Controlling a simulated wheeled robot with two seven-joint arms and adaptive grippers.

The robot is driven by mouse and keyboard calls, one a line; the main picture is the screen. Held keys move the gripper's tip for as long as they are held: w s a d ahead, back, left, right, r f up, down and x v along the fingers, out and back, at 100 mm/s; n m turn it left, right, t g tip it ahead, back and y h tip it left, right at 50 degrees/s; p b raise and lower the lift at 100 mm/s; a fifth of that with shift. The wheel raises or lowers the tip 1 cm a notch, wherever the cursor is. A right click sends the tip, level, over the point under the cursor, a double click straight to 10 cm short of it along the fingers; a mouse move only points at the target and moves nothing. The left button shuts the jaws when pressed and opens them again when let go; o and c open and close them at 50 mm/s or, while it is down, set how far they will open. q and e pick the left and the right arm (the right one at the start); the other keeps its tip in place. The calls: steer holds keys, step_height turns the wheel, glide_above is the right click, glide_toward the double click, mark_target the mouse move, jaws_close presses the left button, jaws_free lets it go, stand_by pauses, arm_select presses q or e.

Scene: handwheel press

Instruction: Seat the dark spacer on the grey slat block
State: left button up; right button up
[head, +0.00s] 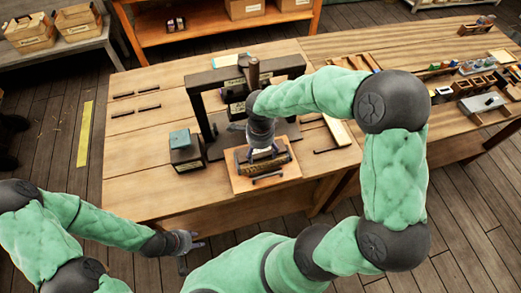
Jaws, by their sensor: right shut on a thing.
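My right gripper (266,152) points down over a small wooden board (236,184) at the front of the workbench. It is shut on a dark bar-like piece, which looks like the dark spacer (252,164), though the fingers partly cover it. The grey slat block (268,178) appears to be on the board directly under the gripper. It is small and partly hidden, so I cannot tell whether the spacer touches it. My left gripper (194,242) hangs low in front of the bench, away from the board. Its fingers look spread, with nothing seen between them.
A dark press frame (203,77) stands behind the board, partly hidden by my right arm. A dark box with a teal block (180,139) stands left of it. Thin dark bars (149,107) lie at the back left. Trays with small parts (478,85) are far right. The left bench front is clear.

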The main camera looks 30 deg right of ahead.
steer(key=shift+f+b, duration=0.5)
steer(key=shift+f, duration=0.1)
steer(key=o, duration=1.2)
steer(key=shift+r, duration=0.1)
step_height(320, 180, up, 12)
